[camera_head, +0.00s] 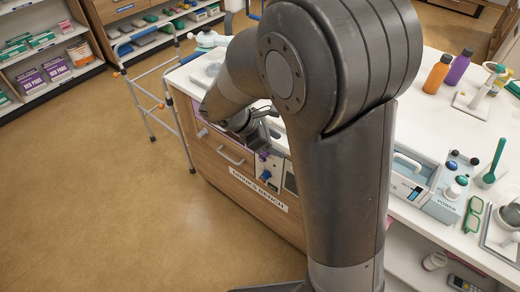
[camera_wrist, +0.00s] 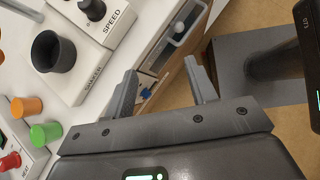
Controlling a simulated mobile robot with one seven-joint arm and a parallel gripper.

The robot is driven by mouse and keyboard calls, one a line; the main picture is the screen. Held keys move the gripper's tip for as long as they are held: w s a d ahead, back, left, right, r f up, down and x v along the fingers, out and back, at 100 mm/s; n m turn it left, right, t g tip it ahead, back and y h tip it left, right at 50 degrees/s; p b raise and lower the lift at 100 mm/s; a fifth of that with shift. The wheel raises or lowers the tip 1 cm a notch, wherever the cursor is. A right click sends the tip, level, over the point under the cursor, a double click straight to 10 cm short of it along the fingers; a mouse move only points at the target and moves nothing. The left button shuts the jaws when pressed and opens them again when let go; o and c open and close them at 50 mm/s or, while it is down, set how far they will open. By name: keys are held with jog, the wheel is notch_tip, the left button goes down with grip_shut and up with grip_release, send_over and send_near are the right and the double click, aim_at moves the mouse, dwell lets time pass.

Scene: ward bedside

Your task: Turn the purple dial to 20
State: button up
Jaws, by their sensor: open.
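A small purple dial (camera_head: 263,155) shows on the front of the wooden bench in the head view, just above a blue knob (camera_head: 265,176). My gripper (camera_wrist: 160,68) is open and empty, with its two fingers apart above the bench front edge. In the head view, the gripper is close to the purple dial and mostly hidden by my arm. In the wrist view, a blue knob (camera_wrist: 146,94) shows low between the fingers. I cannot make out the purple dial there. Its pointer and scale numbers are too small to read.
In the wrist view, a panel marked SPEED (camera_wrist: 120,22) and a dark cup-like holder (camera_wrist: 54,52) stand left of the fingers. Orange (camera_wrist: 26,107) and green (camera_wrist: 46,132) pieces sit below them. A walking frame (camera_head: 150,95) stands left of the bench. The floor there is clear.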

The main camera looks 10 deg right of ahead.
jog(key=w+a+f+n+t+h, duration=0.2)
jog(key=w+a+f+n+t, duration=0.1)
jog(key=a+f+n, duration=0.4)
jog(key=w+a+f+n+t+h, duration=0.3)
jog(key=w+a+f+n, duration=0.15)
jog(key=f+n, duration=0.35)
jog(key=f+x, duration=0.1)
jog(key=x, duration=0.9)
jog(key=shift+d+f, duration=0.1)
jog(key=shift+c, duration=0.5)
jog(key=c, duration=0.9)
